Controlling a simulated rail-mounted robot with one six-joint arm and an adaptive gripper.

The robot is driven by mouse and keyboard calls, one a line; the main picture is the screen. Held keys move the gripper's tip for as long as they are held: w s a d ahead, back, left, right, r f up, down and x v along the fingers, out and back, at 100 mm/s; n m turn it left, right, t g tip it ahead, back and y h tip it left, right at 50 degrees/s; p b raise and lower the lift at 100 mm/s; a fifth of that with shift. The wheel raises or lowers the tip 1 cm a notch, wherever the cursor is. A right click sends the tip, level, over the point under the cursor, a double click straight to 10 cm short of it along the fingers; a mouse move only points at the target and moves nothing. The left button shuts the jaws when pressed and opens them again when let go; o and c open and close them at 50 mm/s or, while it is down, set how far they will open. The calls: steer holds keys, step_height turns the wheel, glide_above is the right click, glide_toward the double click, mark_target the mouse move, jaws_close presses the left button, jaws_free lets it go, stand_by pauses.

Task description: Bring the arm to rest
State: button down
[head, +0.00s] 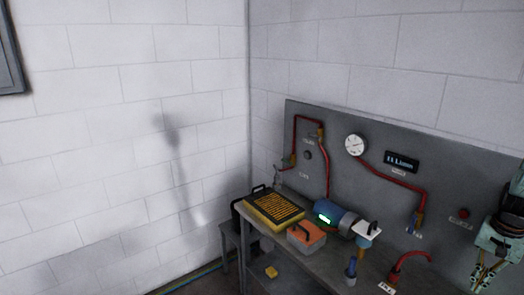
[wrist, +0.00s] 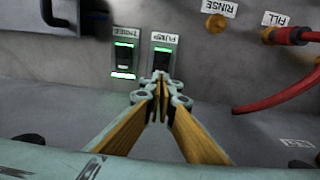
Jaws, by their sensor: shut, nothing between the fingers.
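My gripper (head: 486,277) shows at the right edge of the head view, in front of the grey panel (head: 345,168) and above the bench. In the wrist view my gripper (wrist: 160,86) has its two fingers shut together at the tips, with nothing between them. The tips overlap the lower part of a rocker switch labelled PUMP (wrist: 162,55) in the picture; I cannot tell whether they touch it. A second switch (wrist: 123,58) with green lights is just left of it. The rest of my arm is mostly out of view.
A red hose (wrist: 280,94) and a brass RINSE knob (wrist: 215,24) lie right of my fingers. A dark handle (wrist: 62,20) is at upper left.

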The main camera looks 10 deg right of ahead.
steer(key=w+a+r+n+b, duration=0.1)
steer(key=w+a+r, duration=0.1)
steer(key=a+r, duration=0.5)
steer(key=w+a+r+n+b, duration=0.1)
steer(key=w+a+r+n, duration=0.15)
steer(key=a+r, duration=0.45)
steer(key=s+a+r+n+t+b, duration=0.1)
steer(key=a+r, duration=0.5)
steer(key=a, duration=0.3)
steer(key=s+a+r+n+t+b, duration=0.1)
steer(key=a+r+b, duration=0.1)
steer(key=a+r, duration=0.55)
steer(key=s+a+r+n+b, duration=0.1)
steer(key=s+a+r+n, duration=0.1)
steer(key=s+a, duration=0.45)
steer(key=s+a+r+n+b, duration=0.15)
steer(key=s+a, duration=0.25)
steer(key=a, duration=0.6)
steer(key=s+a+n+t+b, duration=0.2)
steer(key=s+a, duration=0.8)
steer(key=s, duration=0.5)
steer(key=shift+f+n, duration=0.3)
steer(key=shift+n, duration=0.1)
steer(key=shift+w, duration=0.1)
